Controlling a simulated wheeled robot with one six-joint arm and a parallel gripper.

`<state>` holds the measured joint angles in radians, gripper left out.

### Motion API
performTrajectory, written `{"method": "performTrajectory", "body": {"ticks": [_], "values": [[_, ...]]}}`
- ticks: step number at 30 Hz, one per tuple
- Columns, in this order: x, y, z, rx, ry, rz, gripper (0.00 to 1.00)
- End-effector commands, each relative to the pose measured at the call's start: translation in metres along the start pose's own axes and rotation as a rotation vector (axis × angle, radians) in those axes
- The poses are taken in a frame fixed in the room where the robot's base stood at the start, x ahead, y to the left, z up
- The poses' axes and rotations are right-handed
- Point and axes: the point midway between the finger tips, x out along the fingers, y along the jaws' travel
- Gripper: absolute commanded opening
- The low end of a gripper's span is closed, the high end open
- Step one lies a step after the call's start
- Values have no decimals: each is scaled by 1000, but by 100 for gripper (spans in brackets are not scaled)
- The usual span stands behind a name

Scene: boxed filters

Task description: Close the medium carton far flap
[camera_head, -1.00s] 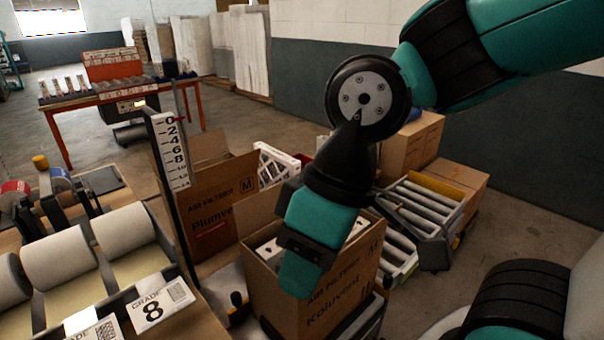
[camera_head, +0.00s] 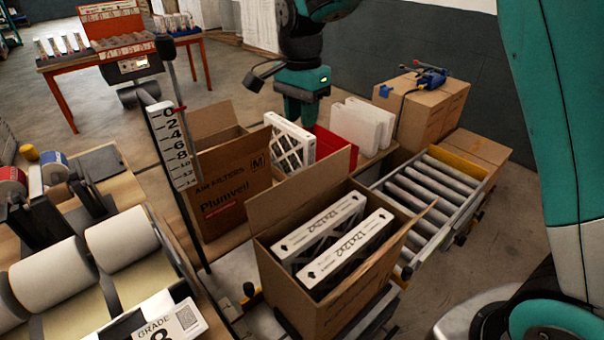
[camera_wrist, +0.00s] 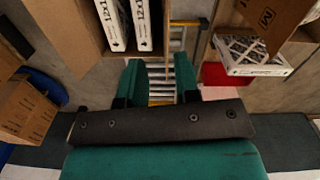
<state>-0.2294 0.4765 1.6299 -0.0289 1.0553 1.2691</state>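An open brown carton (camera_head: 335,300) stands in the front middle of the head view, holding two white-edged filters marked 12x12x2 (camera_head: 335,250). Its far flap (camera_head: 300,188) stands up along the back edge; another flap sticks out on the right. The carton (camera_wrist: 88,40) and its filters (camera_wrist: 127,22) also show at the upper left of the wrist view. A second open carton, marked M (camera_head: 228,190), stands behind to the left.
A roller conveyor (camera_head: 425,195) lies right of the near carton. A loose filter (camera_head: 290,145), a red bin (camera_head: 335,146) and white blocks (camera_head: 362,125) stand behind it. A height gauge (camera_head: 172,145) rises at left. A closed box (camera_head: 420,110) carries a blue tool.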

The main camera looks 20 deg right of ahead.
Motion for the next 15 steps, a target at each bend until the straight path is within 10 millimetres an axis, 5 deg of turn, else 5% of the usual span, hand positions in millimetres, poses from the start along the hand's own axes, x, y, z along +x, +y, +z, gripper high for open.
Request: {"method": "performTrajectory", "body": {"ticks": [8,15], "values": [[20,-16,-16,170,16,23,30],[68,-14,-15,166,14,27,30]]}}
